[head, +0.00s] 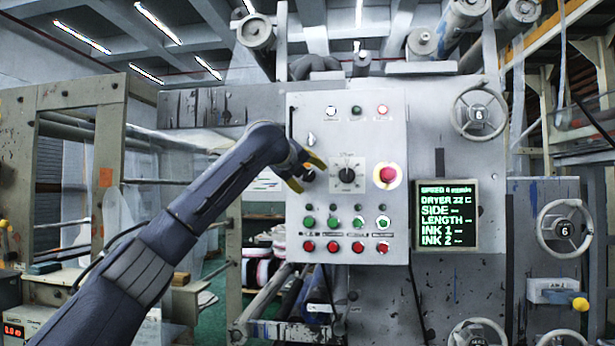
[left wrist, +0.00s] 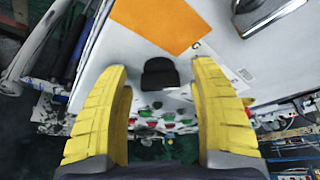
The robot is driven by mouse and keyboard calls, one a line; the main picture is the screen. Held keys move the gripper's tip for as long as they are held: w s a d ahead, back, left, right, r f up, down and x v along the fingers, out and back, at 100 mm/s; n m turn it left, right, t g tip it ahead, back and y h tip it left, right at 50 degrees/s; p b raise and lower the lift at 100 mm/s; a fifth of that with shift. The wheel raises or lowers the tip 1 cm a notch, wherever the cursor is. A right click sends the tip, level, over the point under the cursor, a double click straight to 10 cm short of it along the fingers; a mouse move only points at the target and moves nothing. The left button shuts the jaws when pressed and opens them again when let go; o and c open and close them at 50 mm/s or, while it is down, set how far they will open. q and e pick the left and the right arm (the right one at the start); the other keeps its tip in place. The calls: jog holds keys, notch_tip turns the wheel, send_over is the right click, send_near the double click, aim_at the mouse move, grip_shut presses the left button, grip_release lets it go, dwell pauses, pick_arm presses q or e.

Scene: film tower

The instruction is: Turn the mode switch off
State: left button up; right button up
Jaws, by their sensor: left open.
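My left gripper (head: 307,173), with yellow fingers, is open at the left part of the grey control panel (head: 330,110) in the head view. In the left wrist view a black knob (left wrist: 160,73) lies between and ahead of the open fingertips, with a gap on both sides. I cannot tell whether this knob is the mode switch, nor read its setting. In the head view a black dial (head: 347,175) on a square scale plate is just right of the gripper. A small silver lever (head: 311,138) is above it. My right gripper is not in view.
A red mushroom button (head: 387,174) sits right of the dial. Rows of green buttons (head: 333,221) and red buttons (head: 333,246) lie below. A lit display (head: 447,214) and handwheels (head: 478,114) are further right. An orange patch (left wrist: 160,22) shows in the left wrist view.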

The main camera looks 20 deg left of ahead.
pick_arm(q)
grip_shut()
dwell(0.4)
